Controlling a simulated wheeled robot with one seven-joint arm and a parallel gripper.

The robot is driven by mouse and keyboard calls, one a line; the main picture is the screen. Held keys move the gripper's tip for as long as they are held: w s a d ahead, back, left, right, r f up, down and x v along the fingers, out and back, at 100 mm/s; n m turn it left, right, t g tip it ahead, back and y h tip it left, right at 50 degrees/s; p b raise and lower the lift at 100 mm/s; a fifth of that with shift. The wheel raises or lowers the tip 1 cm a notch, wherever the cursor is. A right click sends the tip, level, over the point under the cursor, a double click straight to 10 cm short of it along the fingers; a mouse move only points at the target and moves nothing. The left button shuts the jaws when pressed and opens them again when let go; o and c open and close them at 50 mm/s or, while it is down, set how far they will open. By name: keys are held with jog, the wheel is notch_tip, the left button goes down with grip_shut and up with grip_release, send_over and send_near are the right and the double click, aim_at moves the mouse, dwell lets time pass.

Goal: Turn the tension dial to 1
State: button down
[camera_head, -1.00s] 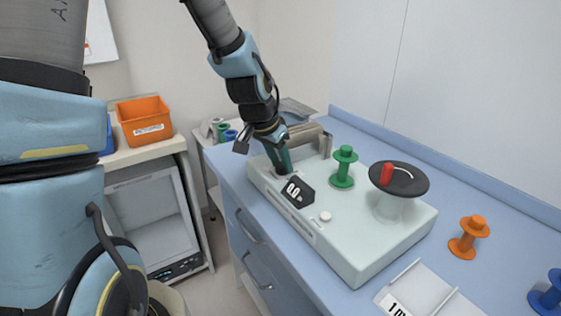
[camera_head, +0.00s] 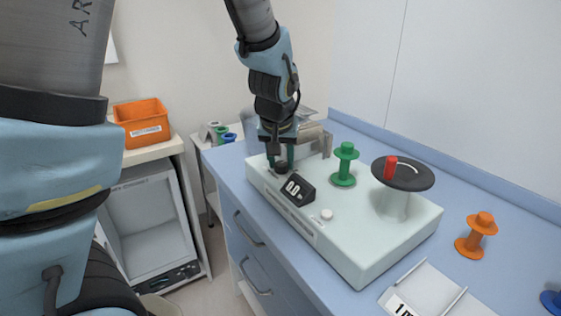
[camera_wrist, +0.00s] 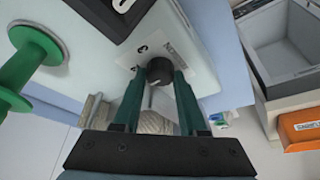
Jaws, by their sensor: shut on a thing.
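The tension dial (camera_wrist: 159,71) is a small round dark knob on the pale winding machine (camera_head: 380,244). My gripper (camera_head: 284,158) points down over the machine's far left end and is shut on the dial, which shows only as a dark spot in the head view (camera_head: 282,169).
A green spool (camera_head: 345,165) stands on the machine, near a black disc with a red handle (camera_head: 402,173). An orange spool (camera_head: 476,235) and a white tray (camera_head: 430,293) are on the blue counter. An orange bin (camera_head: 142,122) sits on the left cabinet.

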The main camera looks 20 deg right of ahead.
jog(key=n+y+p, duration=0.1)
jog(key=n+p, duration=0.1)
jog(key=n, duration=0.1)
jog(key=shift+s+d+r, duration=0.1)
jog(key=shift+r, duration=0.05)
jog(key=shift+n+y+p, duration=0.5)
jog(key=shift+n+p, duration=0.25)
jog(key=shift+n, duration=0.35)
jog(key=shift+f, duration=0.2)
jog(key=shift+c, duration=2.3)
grip_release()
jog(key=shift+t, duration=0.3)
jog(key=v, duration=1.1)
